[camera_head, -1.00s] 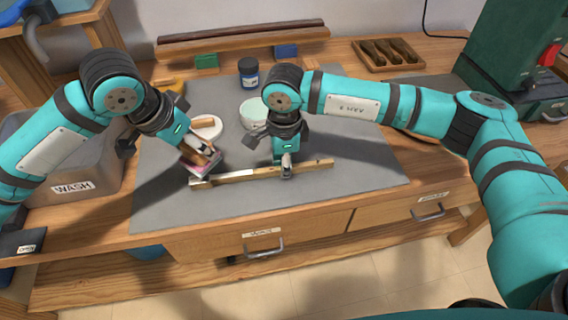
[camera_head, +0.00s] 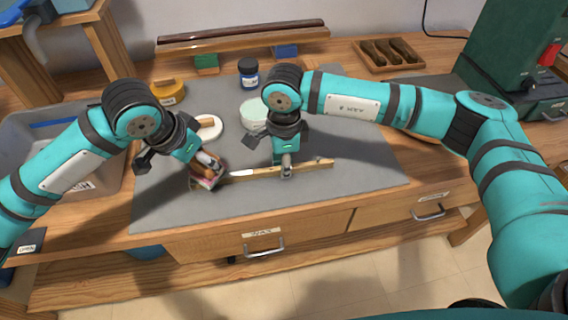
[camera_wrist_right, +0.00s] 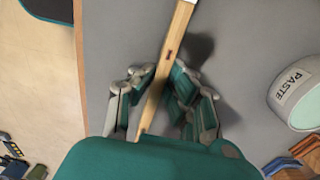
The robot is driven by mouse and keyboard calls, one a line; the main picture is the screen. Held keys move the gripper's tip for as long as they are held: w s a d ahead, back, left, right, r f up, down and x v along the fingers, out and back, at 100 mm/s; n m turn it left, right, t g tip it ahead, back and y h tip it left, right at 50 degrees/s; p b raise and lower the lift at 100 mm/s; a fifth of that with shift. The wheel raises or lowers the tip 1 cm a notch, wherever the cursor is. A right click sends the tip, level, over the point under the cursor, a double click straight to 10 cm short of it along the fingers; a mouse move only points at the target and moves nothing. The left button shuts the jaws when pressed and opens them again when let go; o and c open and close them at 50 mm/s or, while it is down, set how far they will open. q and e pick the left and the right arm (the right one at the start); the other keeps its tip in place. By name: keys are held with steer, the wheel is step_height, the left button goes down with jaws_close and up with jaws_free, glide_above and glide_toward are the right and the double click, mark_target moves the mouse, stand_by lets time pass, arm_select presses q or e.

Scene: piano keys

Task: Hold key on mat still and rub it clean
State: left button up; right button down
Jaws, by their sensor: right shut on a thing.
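The key (camera_head: 310,166) is a long, thin wooden bar lying on the grey mat (camera_head: 350,185). A pale white stretch shows on its top, left of my right gripper. In the right wrist view the key (camera_wrist_right: 176,40) runs between the fingers (camera_wrist_right: 155,95). My left gripper (camera_head: 208,160) is shut on a small block with a brown handle and pinkish underside (camera_head: 205,178). The block is at the key's left end and hides part of it; exact contact is hard to tell.
A grey wash bin (camera_head: 115,165) is left. The mat's front right is clear.

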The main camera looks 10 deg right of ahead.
arm_select(q)
steer(key=shift+f, duration=0.65)
stand_by(0.6)
